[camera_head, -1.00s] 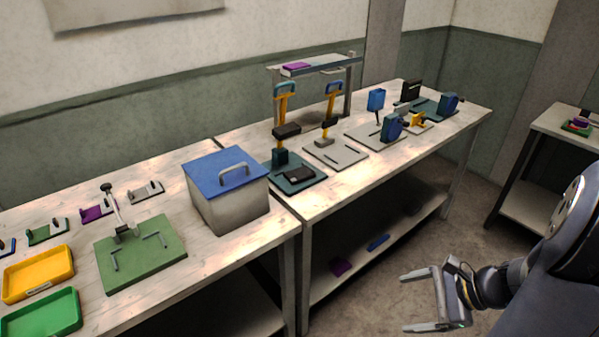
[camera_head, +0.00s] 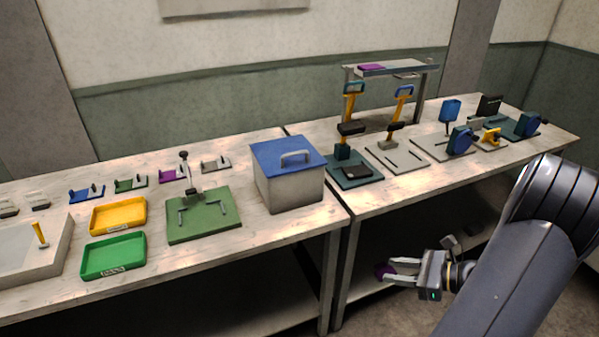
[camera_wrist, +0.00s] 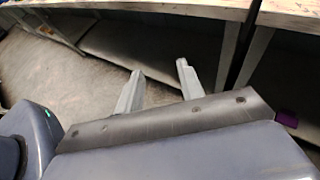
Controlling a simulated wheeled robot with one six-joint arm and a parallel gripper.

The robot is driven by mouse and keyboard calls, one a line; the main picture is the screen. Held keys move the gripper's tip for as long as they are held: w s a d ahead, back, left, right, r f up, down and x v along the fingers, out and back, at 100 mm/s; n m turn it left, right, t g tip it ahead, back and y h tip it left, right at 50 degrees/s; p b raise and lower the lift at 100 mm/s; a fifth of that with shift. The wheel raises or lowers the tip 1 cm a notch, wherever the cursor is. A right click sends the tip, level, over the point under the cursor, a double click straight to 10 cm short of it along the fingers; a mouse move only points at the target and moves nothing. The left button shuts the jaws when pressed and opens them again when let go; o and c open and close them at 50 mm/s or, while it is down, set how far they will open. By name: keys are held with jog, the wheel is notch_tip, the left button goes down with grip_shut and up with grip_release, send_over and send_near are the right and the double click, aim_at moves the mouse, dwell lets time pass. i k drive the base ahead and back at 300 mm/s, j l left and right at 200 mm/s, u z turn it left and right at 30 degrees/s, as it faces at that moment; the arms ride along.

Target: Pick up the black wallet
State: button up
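A flat black item (camera_head: 357,172) that looks like the black wallet lies on the dark green base of a hand press (camera_head: 343,185), right of the blue-lidded box. It is small in the head view, so I cannot be sure of it. It is not seen in the wrist view. My gripper (camera_head: 388,270) is in front of the bench, below the tabletop, well apart from the black item. Its two fingers stand apart with nothing between them. In the wrist view my gripper (camera_wrist: 160,69) is also open and empty, over the floor and bench legs.
The blue-lidded box (camera_head: 291,182) stands left of the press. A yellow tray (camera_head: 118,216), a green tray (camera_head: 113,256) and a green fixture plate (camera_head: 204,226) are farther left. A second press (camera_head: 394,130) and a raised shelf (camera_head: 400,69) stand close by. The lower bench shelf is near my gripper.

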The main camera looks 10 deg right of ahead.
aim_at(357, 171)
jog(key=i+l+u, duration=0.25)
jog(key=l+u, duration=0.25)
jog(key=l, duration=0.15)
jog(key=i+l+u, duration=0.15)
jog(key=l+u, duration=0.3)
jog(key=l, duration=0.25)
jog(key=l+u, duration=0.5)
jog(key=l, duration=0.2)
jog(key=k+l, duration=0.1)
jog(key=l, duration=1.2)
